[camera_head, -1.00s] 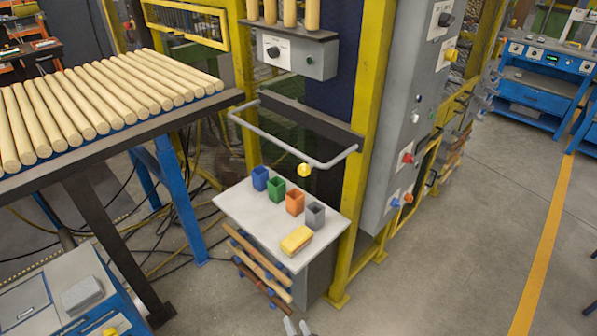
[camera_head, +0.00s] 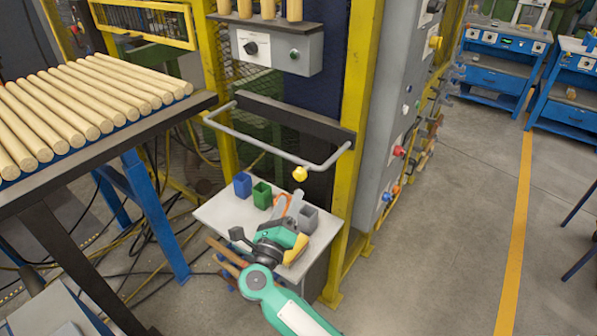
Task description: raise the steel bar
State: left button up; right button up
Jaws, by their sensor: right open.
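The steel bar (camera_head: 250,140) is a grey U-shaped bar sticking out from the front of the yellow-framed machine, with a yellow knob (camera_head: 300,174) near its right front corner. It stands above a small white shelf. My right gripper (camera_head: 290,207) is open and over the shelf, below the bar and apart from it in the picture. Its fingers point up toward the knob and partly cover an orange cup (camera_head: 279,204). My left gripper is not in view.
The white shelf (camera_head: 215,215) holds blue (camera_head: 242,185), green (camera_head: 262,195) and grey (camera_head: 307,219) cups, and a yellow block (camera_head: 296,249) partly behind my right arm. A table of wooden rods (camera_head: 75,100) stands left. Floor at right is clear.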

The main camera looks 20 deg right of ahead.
aim_at(298, 178)
jog(key=p+x, duration=0.1)
jog(key=x, duration=0.6)
jog(key=shift+w+d+r+p, duration=0.15)
jog(key=shift+w+p, duration=0.05)
jog(key=shift+p, duration=0.1)
jog(key=shift+w+d, duration=0.25)
jog(key=shift+w, duration=0.15)
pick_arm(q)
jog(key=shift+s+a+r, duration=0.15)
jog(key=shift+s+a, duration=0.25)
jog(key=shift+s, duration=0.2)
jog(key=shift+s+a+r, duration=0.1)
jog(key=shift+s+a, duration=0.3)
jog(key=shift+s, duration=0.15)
pick_arm(e)
jog(key=c, duration=0.3)
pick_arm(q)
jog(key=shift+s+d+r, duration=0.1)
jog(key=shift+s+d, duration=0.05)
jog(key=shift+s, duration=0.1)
pick_arm(e)
grip_shut()
